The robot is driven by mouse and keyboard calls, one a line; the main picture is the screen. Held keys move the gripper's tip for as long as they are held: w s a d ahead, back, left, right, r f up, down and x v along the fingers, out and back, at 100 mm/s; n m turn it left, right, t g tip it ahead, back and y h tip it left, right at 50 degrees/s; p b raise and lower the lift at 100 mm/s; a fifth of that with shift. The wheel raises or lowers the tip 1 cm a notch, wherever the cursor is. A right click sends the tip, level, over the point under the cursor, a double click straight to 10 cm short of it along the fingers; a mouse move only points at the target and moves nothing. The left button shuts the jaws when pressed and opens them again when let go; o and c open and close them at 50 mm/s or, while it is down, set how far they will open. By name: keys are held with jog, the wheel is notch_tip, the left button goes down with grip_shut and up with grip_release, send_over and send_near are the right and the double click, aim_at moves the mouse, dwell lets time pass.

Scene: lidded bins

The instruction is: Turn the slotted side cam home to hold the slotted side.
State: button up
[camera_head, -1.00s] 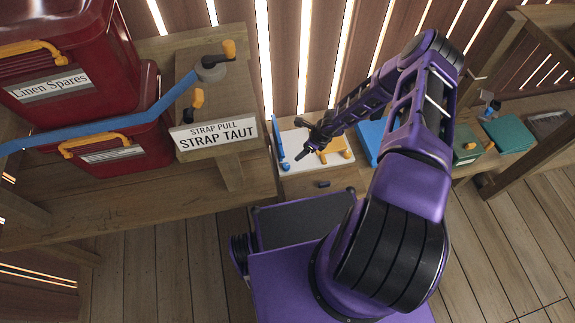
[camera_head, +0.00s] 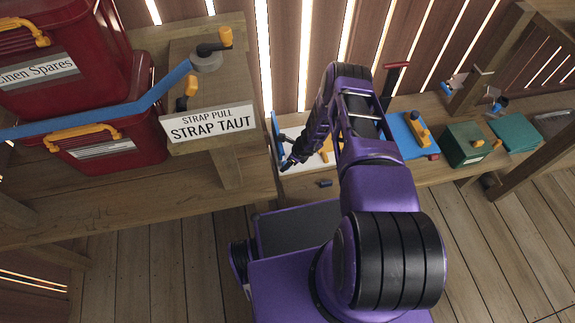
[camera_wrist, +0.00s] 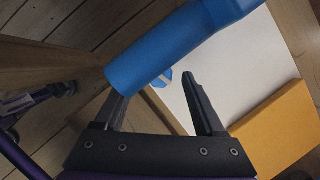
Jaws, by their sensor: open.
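My gripper (camera_head: 289,163) is open at the near left part of the white panel (camera_head: 292,128) on the bench. The wrist view shows its two dark fingers (camera_wrist: 155,90) spread apart. A blue bar (camera_wrist: 170,45) crosses the wrist view and hides the left fingertip. A small blue round piece with a pale line across it (camera_wrist: 162,78) shows between the fingers, partly behind the bar; it may be the cam, but I cannot tell for sure. The upright blue strip (camera_head: 276,135) stands at the panel's left edge. I cannot see contact with the fingers.
An orange block (camera_wrist: 275,130) lies on the panel beside the right finger. A small dark blue piece (camera_head: 325,183) is on the bench front. A blue board (camera_head: 408,140) and green box (camera_head: 465,142) stand right. The strap stand (camera_head: 205,75) and red bins (camera_head: 110,145) are left.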

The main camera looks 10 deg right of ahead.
jog(key=shift+w+a+f, duration=0.1)
jog(key=shift+a+f, duration=0.05)
jog(key=shift+f, duration=0.25)
jog(key=shift+c, duration=0.4)
